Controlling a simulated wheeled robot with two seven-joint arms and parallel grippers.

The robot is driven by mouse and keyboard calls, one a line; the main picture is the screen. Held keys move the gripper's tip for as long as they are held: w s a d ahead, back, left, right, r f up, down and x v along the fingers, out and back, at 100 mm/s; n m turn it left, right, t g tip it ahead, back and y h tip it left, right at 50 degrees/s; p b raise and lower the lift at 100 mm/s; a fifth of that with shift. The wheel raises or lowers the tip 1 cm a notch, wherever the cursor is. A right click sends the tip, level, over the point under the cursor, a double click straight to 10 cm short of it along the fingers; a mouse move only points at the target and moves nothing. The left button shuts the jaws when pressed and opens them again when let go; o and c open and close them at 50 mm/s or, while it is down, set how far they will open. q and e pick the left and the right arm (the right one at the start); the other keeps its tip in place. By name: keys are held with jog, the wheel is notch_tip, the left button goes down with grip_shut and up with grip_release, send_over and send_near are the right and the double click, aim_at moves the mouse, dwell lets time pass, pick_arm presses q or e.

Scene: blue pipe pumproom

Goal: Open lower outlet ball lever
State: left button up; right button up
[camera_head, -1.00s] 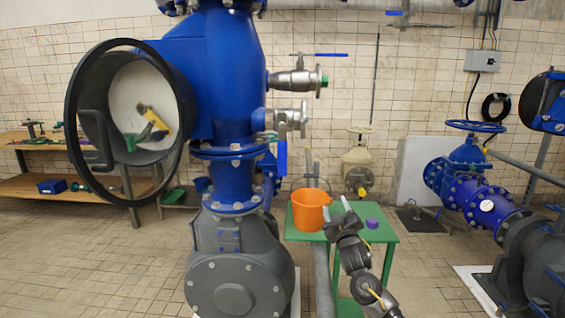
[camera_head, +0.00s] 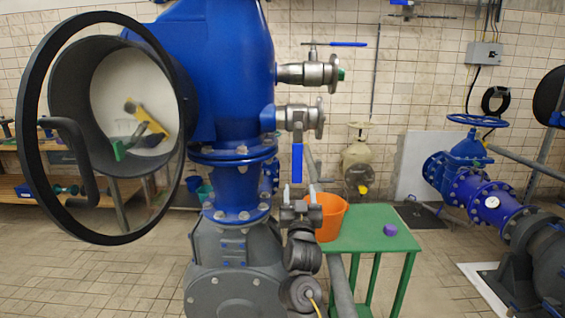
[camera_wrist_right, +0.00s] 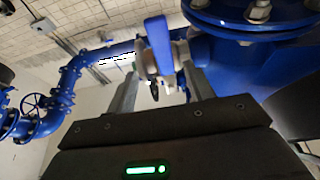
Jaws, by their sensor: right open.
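The lower outlet ball valve (camera_head: 300,118) sticks out to the right from the blue column. Its blue lever (camera_head: 297,163) hangs straight down. My right gripper (camera_head: 299,191) is open and empty, pointing up just below the lever's lower end. In the right wrist view, the blue lever (camera_wrist_right: 158,45) shows ahead between the two fingers of my right gripper (camera_wrist_right: 160,73), with no clear contact. My left gripper is not in view.
The upper outlet valve (camera_head: 308,73) with a level blue lever (camera_head: 348,44) is above. A green table (camera_head: 372,235) holds an orange bucket (camera_head: 330,217) and a purple piece (camera_head: 390,230), right of my arm.

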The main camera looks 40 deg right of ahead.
aim_at(297, 167)
jog(key=p+x, duration=0.2)
jog(key=x, duration=0.8)
jog(key=shift+a+r, duration=0.15)
jog(key=shift+a, duration=0.05)
jog(key=shift+w+d+r, duration=0.1)
jog(key=shift+w+d, duration=0.05)
jog(key=shift+w, duration=0.1)
jog(key=shift+w+d, duration=0.15)
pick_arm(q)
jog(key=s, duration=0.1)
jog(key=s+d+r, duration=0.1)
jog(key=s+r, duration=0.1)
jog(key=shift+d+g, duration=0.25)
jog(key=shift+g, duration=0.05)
pick_arm(e)
grip_shut()
